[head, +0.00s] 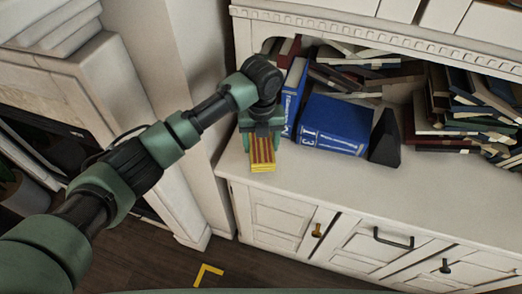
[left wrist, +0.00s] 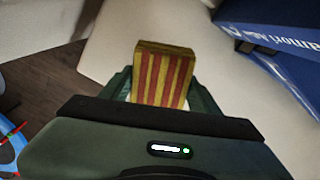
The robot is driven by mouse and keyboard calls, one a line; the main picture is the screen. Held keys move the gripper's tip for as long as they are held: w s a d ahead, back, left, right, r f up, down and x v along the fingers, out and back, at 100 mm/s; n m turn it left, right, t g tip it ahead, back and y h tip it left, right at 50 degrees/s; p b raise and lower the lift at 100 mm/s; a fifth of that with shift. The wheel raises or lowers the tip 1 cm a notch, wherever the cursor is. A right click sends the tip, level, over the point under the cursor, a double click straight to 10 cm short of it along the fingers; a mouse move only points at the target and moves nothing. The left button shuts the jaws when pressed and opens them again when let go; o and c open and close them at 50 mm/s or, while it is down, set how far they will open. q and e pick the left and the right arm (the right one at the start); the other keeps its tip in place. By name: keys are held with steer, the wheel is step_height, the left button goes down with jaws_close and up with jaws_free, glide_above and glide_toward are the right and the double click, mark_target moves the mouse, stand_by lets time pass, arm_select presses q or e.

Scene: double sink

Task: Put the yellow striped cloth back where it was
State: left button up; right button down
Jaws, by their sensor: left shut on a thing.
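The yellow striped cloth (head: 262,157) shows as a folded block with red stripes at the left end of the white cabinet top. My left gripper (head: 261,136) reaches down over it and is shut on it. In the left wrist view the cloth (left wrist: 163,75) stands between the two green fingers (left wrist: 163,95), its striped face toward the camera. The cloth is at the cabinet's front left edge; whether its underside touches the top is hidden. My right gripper is not in view.
Blue books (head: 335,124) stand just right of the cloth, with a dark wedge-shaped object (head: 385,138) beside them. Piled books (head: 455,105) fill the shelf farther right. The front strip of the cabinet top (head: 420,185) is clear. A white wall column (head: 165,90) stands left.

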mark_target(261, 152)
arm_select(q)
step_height(261, 152, down, 4)
steer(key=shift+r, duration=0.15)
steer(key=shift+f, duration=0.2)
steer(key=shift+f, duration=0.1)
steer(key=o, duration=1.2)
